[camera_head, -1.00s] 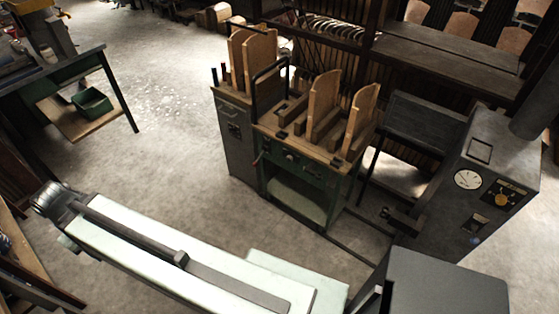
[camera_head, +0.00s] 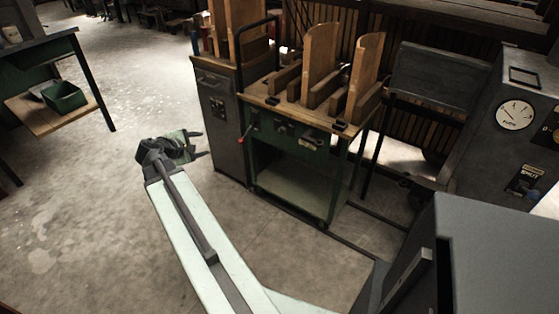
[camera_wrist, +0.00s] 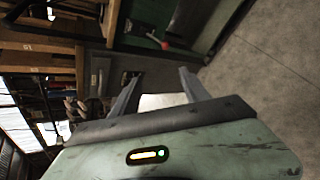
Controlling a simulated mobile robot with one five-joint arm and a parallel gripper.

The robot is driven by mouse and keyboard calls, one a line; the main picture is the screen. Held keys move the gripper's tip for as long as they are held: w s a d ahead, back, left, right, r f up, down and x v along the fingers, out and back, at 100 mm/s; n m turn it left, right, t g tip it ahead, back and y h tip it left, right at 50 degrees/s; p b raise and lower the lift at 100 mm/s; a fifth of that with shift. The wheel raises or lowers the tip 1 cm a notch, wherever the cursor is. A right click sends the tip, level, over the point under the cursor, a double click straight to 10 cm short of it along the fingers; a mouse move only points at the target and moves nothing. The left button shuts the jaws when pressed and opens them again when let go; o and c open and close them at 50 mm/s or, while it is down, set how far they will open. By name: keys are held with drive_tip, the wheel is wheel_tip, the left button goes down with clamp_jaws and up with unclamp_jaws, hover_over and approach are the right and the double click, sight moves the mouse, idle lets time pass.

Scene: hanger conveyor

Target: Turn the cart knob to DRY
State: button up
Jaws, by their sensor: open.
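The green cart (camera_head: 288,168) with a wooden top stands at the centre of the head view. Its front panel carries a small dark knob (camera_head: 283,130); its markings are too small to read. A red-tipped lever (camera_head: 241,140) sticks out at the panel's left and also shows in the wrist view (camera_wrist: 166,45). My gripper (camera_head: 200,144) is open and empty, in front of the grey cabinet and left of the cart, apart from both. In the wrist view my gripper (camera_wrist: 157,84) has its fingers spread; I cannot make out the knob there.
The grey drawer cabinet (camera_head: 222,120) adjoins the cart's left side. A grey machine with a dial gauge (camera_head: 514,115) stands at the right. A bench with a green bin (camera_head: 64,97) is at the left. The floor before the cart is open.

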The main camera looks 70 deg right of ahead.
drive_tip(key=s+d+f+n+g+h+b, duration=0.1)
drive_tip(key=s+d+f+n+h+b, duration=0.1)
drive_tip(key=s+d+f+b, duration=0.35)
drive_tip(key=s+d+f+n+g+h+b, duration=0.1)
drive_tip(key=s+d+f+n+h+b, duration=0.15)
drive_tip(key=s+d+b, duration=0.4)
drive_tip(key=n+g+h+b, duration=0.1)
drive_tip(key=n+b, duration=0.2)
drive_tip(key=b, duration=0.4)
approach(281, 133)
drive_tip(key=d, duration=0.2)
drive_tip(key=s+d, duration=0.1)
drive_tip(key=d, duration=0.5)
drive_tip(key=shift+s+d+f, duration=0.15)
drive_tip(key=shift+s+d, duration=0.1)
drive_tip(key=shift+s, duration=0.05)
clamp_jaws()
drive_tip(key=shift+d, duration=0.1)
